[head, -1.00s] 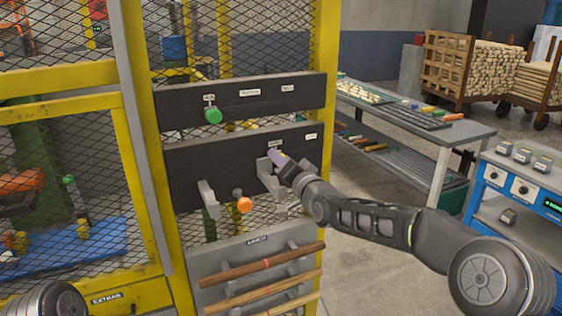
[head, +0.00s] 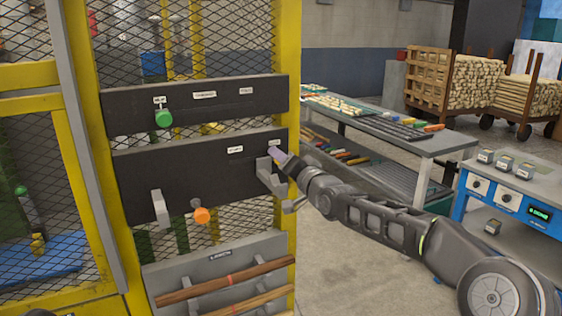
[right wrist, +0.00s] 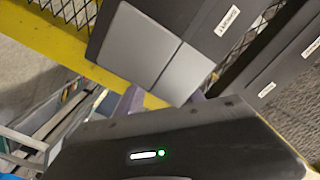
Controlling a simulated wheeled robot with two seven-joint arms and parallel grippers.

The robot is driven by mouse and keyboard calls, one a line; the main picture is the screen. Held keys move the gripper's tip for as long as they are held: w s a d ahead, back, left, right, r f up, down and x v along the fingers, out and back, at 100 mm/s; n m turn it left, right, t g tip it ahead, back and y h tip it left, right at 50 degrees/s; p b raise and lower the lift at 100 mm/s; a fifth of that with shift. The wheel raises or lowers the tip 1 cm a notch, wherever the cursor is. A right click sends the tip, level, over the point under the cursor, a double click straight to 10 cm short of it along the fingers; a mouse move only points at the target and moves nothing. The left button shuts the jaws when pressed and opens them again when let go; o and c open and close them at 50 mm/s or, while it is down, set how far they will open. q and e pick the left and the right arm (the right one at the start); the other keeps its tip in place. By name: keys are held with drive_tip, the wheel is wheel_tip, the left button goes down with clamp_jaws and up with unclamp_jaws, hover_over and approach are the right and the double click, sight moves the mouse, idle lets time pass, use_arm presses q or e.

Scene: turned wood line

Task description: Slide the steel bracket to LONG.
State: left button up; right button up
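The steel bracket (head: 264,170) is a grey piece at the right end of the lower dark rail (head: 190,170), below the rightmost small white label (head: 275,143); its lettering is too small to read. My right gripper (head: 276,155), with pale purple fingers, is at the top of the bracket and appears shut on it. In the right wrist view, grey plates of the bracket (right wrist: 140,45) lie just beyond the gripper (right wrist: 163,100), whose fingertips are mostly hidden. My left gripper is not in view.
Turned wood rods (head: 225,281) rest below. A grey workbench (head: 400,135) stands at right behind my arm.

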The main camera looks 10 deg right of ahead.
drive_tip(key=shift+o, duration=0.6)
drive_tip(key=shift+d, duration=0.1)
drive_tip(key=shift+s, duration=0.1)
drive_tip(key=shift+s, duration=0.3)
drive_tip(key=b+v, duration=0.2)
drive_tip(key=v, duration=0.5)
drive_tip(key=shift+b, duration=0.3)
